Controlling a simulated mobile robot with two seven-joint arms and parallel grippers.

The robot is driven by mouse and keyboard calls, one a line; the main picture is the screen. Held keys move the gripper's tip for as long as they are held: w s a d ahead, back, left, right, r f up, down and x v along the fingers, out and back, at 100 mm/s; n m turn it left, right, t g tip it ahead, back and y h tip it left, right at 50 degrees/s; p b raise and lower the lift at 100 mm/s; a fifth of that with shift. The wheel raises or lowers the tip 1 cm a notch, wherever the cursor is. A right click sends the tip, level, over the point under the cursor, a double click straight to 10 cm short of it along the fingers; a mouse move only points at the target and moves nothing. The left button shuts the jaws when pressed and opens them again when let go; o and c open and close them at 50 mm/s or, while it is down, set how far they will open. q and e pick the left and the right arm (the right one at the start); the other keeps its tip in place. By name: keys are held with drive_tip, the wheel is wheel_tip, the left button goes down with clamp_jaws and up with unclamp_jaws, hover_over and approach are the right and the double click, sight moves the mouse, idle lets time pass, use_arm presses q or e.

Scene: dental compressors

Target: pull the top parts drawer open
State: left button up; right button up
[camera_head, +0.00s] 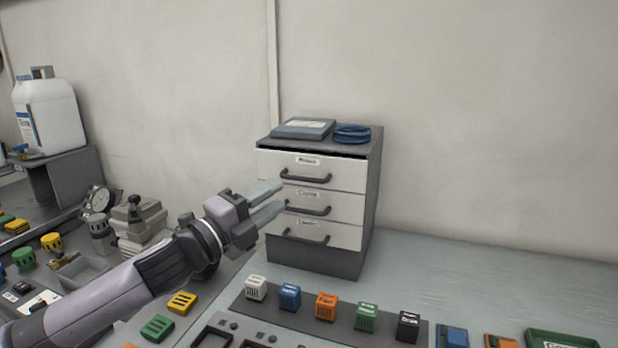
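The grey drawer cabinet (372,190) stands on the bench with three white-fronted drawers. The top drawer (345,174) has a dark bar handle (306,178) and a small label. A thin dark gap shows above its front; I cannot tell whether it is slightly out or fully shut. My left gripper (282,195) is in front of the cabinet's left side, its two pale fingers apart with nothing between them. Its upper fingertip appears just below and left of the top handle, and the lower one near the middle drawer's handle (308,209). My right gripper is not in view.
A grey case (303,128) and a blue coil (352,134) lie on the cabinet. A row of coloured blocks (326,307) stands on a dark strip in front. Valve parts and a gauge (100,199) crowd the left. The bench right of the cabinet (450,270) is clear.

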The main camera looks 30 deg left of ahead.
sight(296, 183)
use_arm(q)
drive_tip(key=shift+p+x, duration=0.9)
drive_tip(key=shift+x, duration=2.5)
clamp_jaws()
